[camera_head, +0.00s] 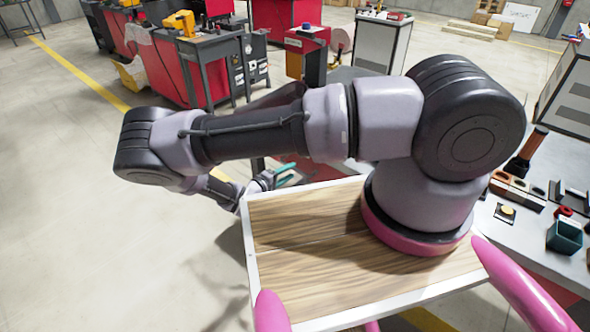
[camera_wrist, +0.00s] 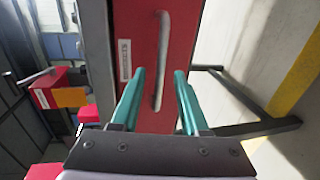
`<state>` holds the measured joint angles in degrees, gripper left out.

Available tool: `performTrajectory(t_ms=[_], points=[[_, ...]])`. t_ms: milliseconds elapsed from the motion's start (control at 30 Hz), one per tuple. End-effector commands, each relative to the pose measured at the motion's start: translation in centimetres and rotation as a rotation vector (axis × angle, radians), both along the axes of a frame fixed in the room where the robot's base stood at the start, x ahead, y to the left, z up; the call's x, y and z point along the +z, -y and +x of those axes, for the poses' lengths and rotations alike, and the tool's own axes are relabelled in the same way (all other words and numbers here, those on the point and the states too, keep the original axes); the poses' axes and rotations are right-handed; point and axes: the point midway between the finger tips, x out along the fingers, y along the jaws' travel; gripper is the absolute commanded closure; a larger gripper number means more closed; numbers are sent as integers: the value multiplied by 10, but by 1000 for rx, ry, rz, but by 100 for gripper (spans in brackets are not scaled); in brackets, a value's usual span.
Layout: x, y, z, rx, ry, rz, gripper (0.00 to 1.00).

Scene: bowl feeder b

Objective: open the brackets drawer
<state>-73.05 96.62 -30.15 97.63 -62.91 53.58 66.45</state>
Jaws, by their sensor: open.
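A red drawer front (camera_wrist: 140,18) fills the middle of the wrist view, with a long pale handle (camera_wrist: 162,45) and a small white label (camera_wrist: 125,60) whose text is too small to read. I cannot tell from the label whether this is the brackets drawer. My gripper (camera_wrist: 160,72) is open, its two teal fingers pointing at the drawer front, one on each side of the handle in the picture. I cannot tell how far the fingertips reach past the handle. In the head view my gripper (camera_head: 286,175) shows low beyond the wooden top, and the drawer front is hidden there.
A dark frame leg (camera_wrist: 240,95) stands right of the drawer in the wrist view, by open floor. In the head view, a bench with a blue bin (camera_head: 565,238) is at right, and red workstations (camera_head: 170,70) stand behind. The floor at left is clear.

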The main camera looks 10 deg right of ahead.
Motion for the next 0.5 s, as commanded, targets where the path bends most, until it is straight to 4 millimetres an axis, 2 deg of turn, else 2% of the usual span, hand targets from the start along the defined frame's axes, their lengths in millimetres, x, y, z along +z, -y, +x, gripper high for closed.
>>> performTrajectory(t_ms=[33,200,500], points=[[-2,8,5,-2,0,-2,55],[-6,24,17,-1,1,0,55],[-8,30,21,0,-1,1,55]])
